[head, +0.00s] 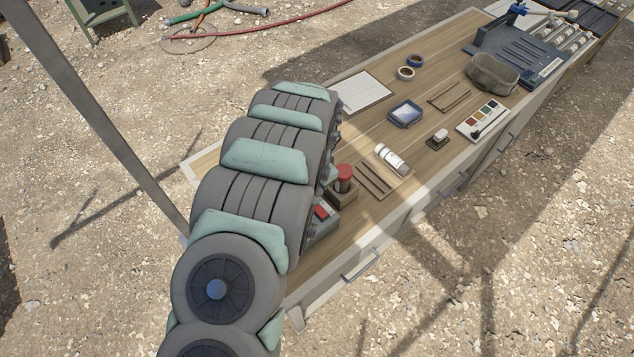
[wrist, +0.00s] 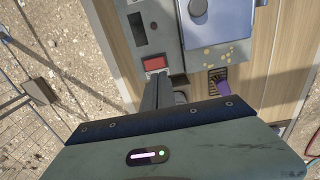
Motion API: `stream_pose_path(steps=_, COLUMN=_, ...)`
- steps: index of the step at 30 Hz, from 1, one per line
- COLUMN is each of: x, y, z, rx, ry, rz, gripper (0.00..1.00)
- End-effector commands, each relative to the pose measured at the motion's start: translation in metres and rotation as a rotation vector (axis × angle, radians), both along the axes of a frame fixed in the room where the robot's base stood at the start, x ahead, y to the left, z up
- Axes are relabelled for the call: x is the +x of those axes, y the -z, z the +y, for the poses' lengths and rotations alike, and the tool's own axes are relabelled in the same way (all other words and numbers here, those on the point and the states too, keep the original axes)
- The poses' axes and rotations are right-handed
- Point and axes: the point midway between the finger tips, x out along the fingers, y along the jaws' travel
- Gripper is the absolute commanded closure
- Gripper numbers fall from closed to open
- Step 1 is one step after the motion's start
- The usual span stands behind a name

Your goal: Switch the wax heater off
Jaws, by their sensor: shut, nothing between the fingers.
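The wax heater (wrist: 222,28) is a grey metal unit with a blue-grey lid and yellow wax drips on its front. A red rocker switch (wrist: 155,63) sits on its narrow left panel. In the head view only part of the heater (head: 322,230) shows beside my arm, with the red switch (head: 321,211) on top. My gripper (wrist: 158,82) is shut and empty, with its fingertips just below the switch in the wrist picture. I cannot tell whether they touch it. In the head view the gripper is hidden behind my arm.
A red-topped cylinder (head: 344,172) on a dark block stands close to the heater. A white jar (head: 391,159), thin rods (head: 373,181) and a blue tray (head: 405,114) lie farther along the wooden bench (head: 345,238). A purple-handled brush (wrist: 220,86) lies right of the fingers.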

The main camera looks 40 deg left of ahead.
Motion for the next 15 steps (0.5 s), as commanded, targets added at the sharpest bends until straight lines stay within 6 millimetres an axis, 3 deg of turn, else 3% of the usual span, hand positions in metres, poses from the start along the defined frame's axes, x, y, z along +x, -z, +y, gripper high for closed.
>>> stream_pose_path(steps=15, x=-0.001, y=0.069, z=-0.002, rx=-0.004, ry=0.000, rz=0.002, gripper=1.00)
